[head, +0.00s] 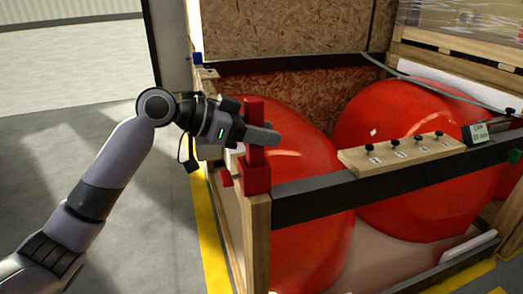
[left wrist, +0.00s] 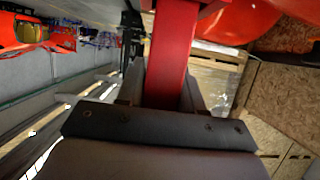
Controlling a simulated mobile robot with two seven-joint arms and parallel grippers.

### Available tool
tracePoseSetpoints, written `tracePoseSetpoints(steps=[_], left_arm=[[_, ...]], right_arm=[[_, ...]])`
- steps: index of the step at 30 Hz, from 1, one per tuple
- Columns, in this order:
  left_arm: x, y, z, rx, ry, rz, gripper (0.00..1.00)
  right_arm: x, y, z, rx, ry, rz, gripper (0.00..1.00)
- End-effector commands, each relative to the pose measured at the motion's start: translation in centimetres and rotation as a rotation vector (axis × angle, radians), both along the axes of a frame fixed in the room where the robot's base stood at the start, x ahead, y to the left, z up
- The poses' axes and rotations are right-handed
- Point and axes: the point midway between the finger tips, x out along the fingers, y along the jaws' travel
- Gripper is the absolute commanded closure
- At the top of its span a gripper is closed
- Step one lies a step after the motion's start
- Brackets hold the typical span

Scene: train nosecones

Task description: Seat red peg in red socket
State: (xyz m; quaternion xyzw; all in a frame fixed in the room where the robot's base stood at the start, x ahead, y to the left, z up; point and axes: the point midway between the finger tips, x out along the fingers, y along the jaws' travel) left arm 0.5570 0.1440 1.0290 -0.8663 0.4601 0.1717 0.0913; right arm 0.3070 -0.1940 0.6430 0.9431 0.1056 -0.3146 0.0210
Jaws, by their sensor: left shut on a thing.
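The red peg (head: 253,108) stands upright over the corner post of the crate. My left gripper (head: 262,135) comes in from the left and is shut on it, with the peg's top above the fingers. The red socket (head: 256,180) is a block on top of the post, directly below the peg. The peg's lower end meets or overlaps the socket in the head view; how deep it sits, I cannot tell. In the left wrist view the peg (left wrist: 169,60) runs between the fingers. My right gripper is out of view.
The wooden crate (head: 257,240) holds two large red nosecones (head: 395,112). A dark rail (head: 330,190) runs right from the post. A wooden strip with several dark knobs (head: 400,152) lies on it. A small sign (head: 487,131) stands at the right. Open floor (head: 50,150) lies left.

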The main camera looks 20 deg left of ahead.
Motion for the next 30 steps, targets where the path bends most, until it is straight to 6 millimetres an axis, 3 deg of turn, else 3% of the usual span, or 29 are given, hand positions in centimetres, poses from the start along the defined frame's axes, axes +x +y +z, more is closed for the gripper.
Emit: tracePoseSetpoints(steps=[8, 19, 20, 22, 30], left_arm=[[0.0, 0.0, -3.8, 0.0, 0.002, 0.001, 1.0], [0.0, 0.0, -4.2, -0.001, 0.0, 0.001, 1.0], [0.0, 0.0, -4.3, 0.0, 0.001, 0.0, 0.6], [0.0, 0.0, -4.3, 0.0, 0.001, 0.0, 0.38], [0.0, 0.0, -4.2, 0.001, 0.002, 0.0, 0.38]], right_arm=[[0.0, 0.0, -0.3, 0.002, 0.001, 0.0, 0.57], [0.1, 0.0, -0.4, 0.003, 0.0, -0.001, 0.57], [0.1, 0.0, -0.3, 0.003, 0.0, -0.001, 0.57], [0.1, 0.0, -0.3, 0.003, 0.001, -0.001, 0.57], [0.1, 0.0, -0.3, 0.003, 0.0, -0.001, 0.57]])
